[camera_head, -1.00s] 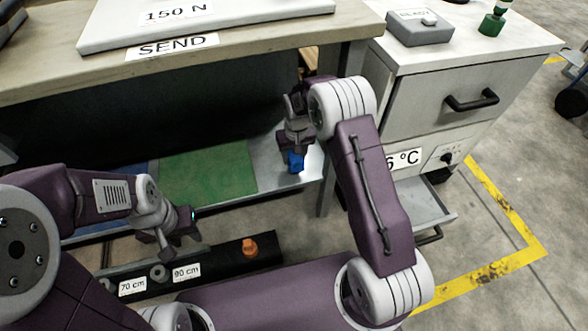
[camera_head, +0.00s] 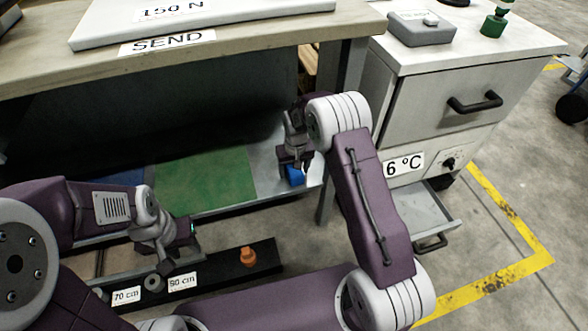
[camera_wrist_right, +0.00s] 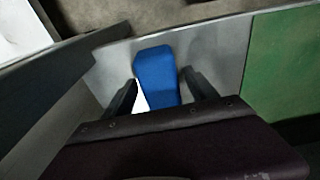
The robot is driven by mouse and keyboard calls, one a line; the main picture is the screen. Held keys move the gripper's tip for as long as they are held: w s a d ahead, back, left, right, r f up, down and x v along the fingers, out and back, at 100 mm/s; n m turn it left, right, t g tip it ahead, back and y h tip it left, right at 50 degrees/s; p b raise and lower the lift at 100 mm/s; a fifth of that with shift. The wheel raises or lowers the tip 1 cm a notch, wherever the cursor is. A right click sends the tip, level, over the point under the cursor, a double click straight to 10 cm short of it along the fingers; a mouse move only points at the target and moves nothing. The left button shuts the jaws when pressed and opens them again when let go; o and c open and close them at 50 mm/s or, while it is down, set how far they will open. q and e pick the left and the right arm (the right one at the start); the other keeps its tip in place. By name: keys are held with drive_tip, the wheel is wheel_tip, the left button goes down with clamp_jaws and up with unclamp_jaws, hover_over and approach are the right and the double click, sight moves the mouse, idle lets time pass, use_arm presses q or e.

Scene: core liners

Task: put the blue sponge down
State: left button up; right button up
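The blue sponge (camera_head: 295,176) is on the bare grey part of the low shelf (camera_head: 267,175), right of the green area. In the right wrist view the sponge (camera_wrist_right: 156,75) is between the two dark fingers, with a gap showing beside it. My right gripper (camera_head: 294,166) is open around the sponge's near end and points down at the shelf; its fingers also show in the right wrist view (camera_wrist_right: 160,98). My left gripper (camera_head: 182,250) is open and empty, over the floor in front of the shelf.
The shelf also has a green area (camera_head: 205,178) and a blue area (camera_head: 125,178). The workbench top (camera_head: 250,35) overhangs it. A drawer cabinet (camera_head: 440,95) with an open lower drawer (camera_head: 420,215) stands right. A black rail (camera_head: 215,268) with an orange knob (camera_head: 248,257) is in front.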

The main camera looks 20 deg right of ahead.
sight(295, 171)
wheel_tip(295, 171, up, 12)
drive_tip(key=s+p, duration=0.2)
drive_tip(key=p, duration=0.5)
drive_tip(key=s+d+r, duration=0.1)
drive_tip(key=s+r, duration=0.1)
drive_tip(key=s, duration=0.9)
drive_tip(key=s+d+r, duration=0.1)
drive_tip(key=s+r, duration=0.2)
drive_tip(key=s, duration=0.8)
drive_tip(key=shift+s+d+m, duration=0.15)
drive_tip(key=shift+d+m, duration=0.1)
drive_tip(key=shift+m, duration=0.05)
drive_tip(key=shift+r, duration=0.15)
